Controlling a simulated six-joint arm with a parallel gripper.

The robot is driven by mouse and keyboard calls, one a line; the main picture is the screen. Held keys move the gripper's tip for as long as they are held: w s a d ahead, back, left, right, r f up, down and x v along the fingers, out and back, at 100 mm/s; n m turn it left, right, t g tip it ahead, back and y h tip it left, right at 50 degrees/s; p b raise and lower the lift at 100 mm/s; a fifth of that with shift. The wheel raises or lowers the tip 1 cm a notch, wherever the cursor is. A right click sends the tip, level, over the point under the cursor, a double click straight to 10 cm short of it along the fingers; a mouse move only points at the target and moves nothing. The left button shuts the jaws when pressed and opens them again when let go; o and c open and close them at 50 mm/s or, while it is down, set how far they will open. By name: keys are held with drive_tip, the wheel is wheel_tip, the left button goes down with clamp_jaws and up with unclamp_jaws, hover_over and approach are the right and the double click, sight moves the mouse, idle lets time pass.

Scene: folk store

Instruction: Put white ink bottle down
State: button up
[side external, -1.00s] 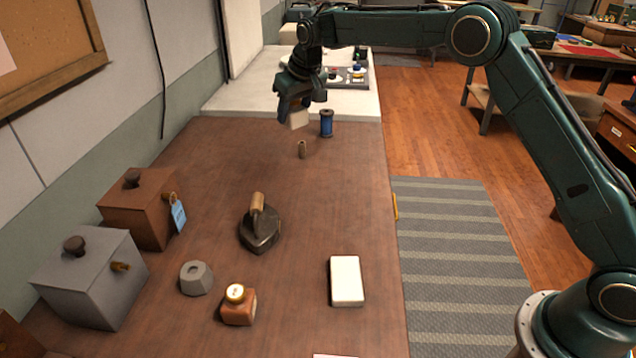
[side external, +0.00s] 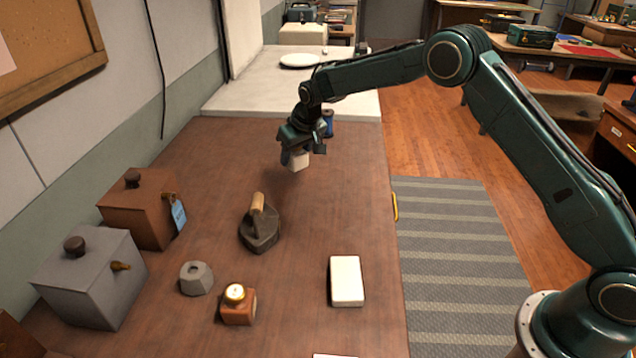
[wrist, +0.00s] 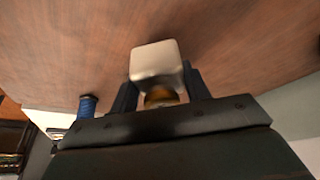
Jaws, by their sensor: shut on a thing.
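The white ink bottle (side external: 299,161) is a small pale block-shaped bottle. My gripper (side external: 290,152) is shut on it and holds it over the far part of the brown table (side external: 210,200). In the wrist view the bottle (wrist: 155,60) sits between the two dark fingers (wrist: 160,95), with a gold-coloured cap towards the gripper. The bottle's underside looks apart from the table, but the exact gap is hard to tell.
A blue spool (side external: 328,122) stands just behind my gripper. An iron (side external: 262,235), a brown ink bottle (side external: 238,312), a grey faceted piece (side external: 196,278), a white block (side external: 346,281) and two lidded boxes (side external: 90,278) (side external: 140,215) stand nearer. The table's middle right is clear.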

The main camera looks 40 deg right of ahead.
sight(297, 167)
drive_tip(key=shift+f, duration=2)
drive_tip(key=shift+f, duration=0.15)
drive_tip(key=o, duration=1)
drive_tip(key=shift+v, duration=6.15)
